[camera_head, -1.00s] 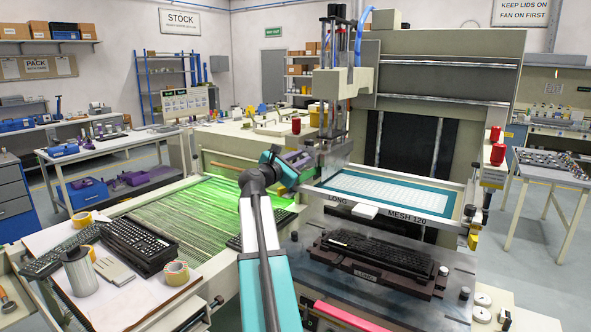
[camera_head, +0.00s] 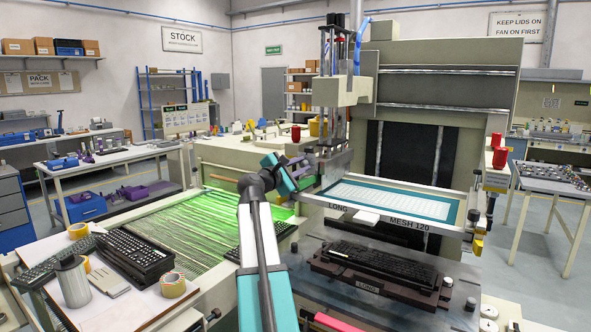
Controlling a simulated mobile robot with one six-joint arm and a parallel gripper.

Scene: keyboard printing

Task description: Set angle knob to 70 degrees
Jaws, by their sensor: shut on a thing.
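My gripper (camera_head: 308,163) is at the left end of the squeegee carriage (camera_head: 334,165), above the left corner of the screen frame. It is small and partly hidden by my own wrist. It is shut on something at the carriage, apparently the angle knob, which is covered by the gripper. No angle scale or pointer can be read from here. The teal-edged screen (camera_head: 392,199), marked LONG and MESH 120, lies in its frame beside the carriage.
A black keyboard (camera_head: 376,261) sits in the LONG fixture below the screen. The green-lit dryer belt (camera_head: 190,229) lies to the left. A tabletop at the front left holds keyboards, tape rolls and a metal can (camera_head: 73,282).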

